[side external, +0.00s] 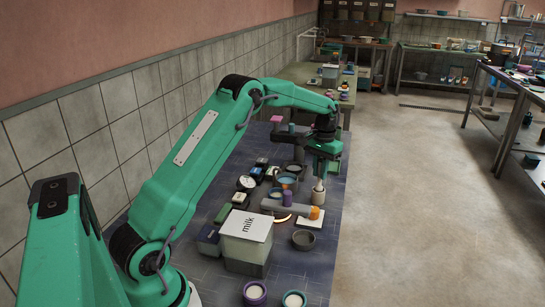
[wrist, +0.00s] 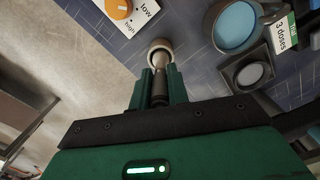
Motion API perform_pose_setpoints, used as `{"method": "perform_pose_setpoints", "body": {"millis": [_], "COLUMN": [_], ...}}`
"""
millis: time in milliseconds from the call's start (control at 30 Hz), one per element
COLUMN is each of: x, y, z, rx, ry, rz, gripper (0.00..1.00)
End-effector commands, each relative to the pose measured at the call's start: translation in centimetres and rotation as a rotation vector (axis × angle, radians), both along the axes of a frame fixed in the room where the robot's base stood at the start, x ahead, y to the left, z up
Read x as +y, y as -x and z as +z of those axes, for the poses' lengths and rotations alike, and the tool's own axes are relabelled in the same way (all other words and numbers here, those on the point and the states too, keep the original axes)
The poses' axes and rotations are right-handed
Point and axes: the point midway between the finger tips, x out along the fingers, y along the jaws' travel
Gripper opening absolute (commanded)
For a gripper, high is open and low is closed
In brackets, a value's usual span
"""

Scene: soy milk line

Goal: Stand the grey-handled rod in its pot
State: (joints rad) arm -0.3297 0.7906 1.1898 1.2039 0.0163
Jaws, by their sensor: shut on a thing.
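My gripper (side external: 320,160) is shut on the grey-handled rod, whose dark handle (wrist: 159,90) shows between the green fingers (wrist: 160,76) in the wrist view. In the side view the rod's pale lower part (side external: 319,184) hangs below the fingers, close to upright. Its lower end is at the mouth of a small beige pot (side external: 318,198), which also shows past the fingertips in the wrist view (wrist: 152,46). I cannot tell how deep the rod sits in the pot. The fingers are above the pot and apart from it.
An orange knob (wrist: 118,8) on a low/high panel is beside the pot. A bowl with blue contents (wrist: 236,26), a square holder (wrist: 227,76) and a "3 doses" label (wrist: 282,36) stand right. A milk box (side external: 246,244) and a dark bowl (side external: 303,240) stand nearer the side camera.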

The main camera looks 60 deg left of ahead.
Motion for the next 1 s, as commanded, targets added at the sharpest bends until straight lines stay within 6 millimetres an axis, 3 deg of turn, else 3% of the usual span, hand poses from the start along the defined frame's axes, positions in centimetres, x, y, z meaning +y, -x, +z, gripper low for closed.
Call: {"method": "perform_pose_setpoints", "body": {"millis": [400,833,867,1000], "x": [0.0,0.0,0.0,0.0], "y": [0.0,0.0,0.0,0.0], "z": [-1.9,-2.2,-2.2,-2.1], "rx": [0.0,-0.001,-0.001,-0.001], "ry": [0.0,0.0,0.0,0.0], "rz": [0.0,0.0,0.0,0.0], "gripper": [0.0,0.0,0.19,0.42]}}
